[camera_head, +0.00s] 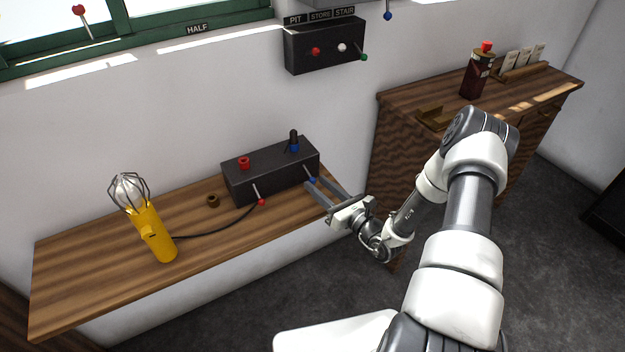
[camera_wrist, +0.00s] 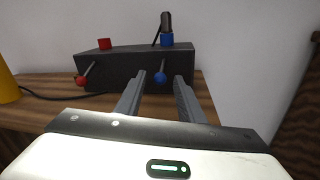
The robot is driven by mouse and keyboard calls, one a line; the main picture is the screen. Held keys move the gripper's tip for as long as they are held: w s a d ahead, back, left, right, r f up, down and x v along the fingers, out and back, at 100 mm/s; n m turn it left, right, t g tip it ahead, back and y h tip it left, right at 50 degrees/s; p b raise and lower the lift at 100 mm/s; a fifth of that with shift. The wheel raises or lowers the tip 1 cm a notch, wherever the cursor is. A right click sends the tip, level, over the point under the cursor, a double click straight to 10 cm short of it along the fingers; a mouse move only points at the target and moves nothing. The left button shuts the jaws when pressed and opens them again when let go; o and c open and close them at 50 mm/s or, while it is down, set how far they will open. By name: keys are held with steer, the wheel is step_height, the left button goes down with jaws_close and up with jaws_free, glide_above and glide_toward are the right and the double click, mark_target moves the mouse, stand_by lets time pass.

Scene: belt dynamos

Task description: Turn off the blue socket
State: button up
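A dark box (camera_head: 268,173) stands on the wooden shelf. On its top are a red socket (camera_head: 244,162) and a blue socket (camera_head: 294,147) with a black plug standing in it. On its front are a red-tipped lever (camera_head: 261,201) and a blue-tipped lever (camera_head: 312,180). My gripper (camera_head: 322,188) is at the box's front right. In the wrist view the open fingers (camera_wrist: 161,92) point at the box, with the blue lever knob (camera_wrist: 160,77) showing in the gap between them. I cannot tell whether a finger touches it.
A yellow caged lamp (camera_head: 152,232) stands on the shelf (camera_head: 90,262), with a black cable running toward the box. A small brown ring (camera_head: 213,200) lies beside it. A labelled switch box (camera_head: 325,47) hangs on the wall.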

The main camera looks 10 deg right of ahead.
mark_target(313, 178)
steer(key=shift+x, duration=1.75)
jaws_close()
steer(key=shift+f+b, duration=0.45)
steer(key=shift+b, duration=0.4)
steer(key=shift+w+f+t+y+b, duration=0.15)
steer(key=shift+t+y+b, duration=0.25)
steer(key=shift+t+b, duration=0.45)
steer(key=shift+r, duration=0.3)
jaws_free()
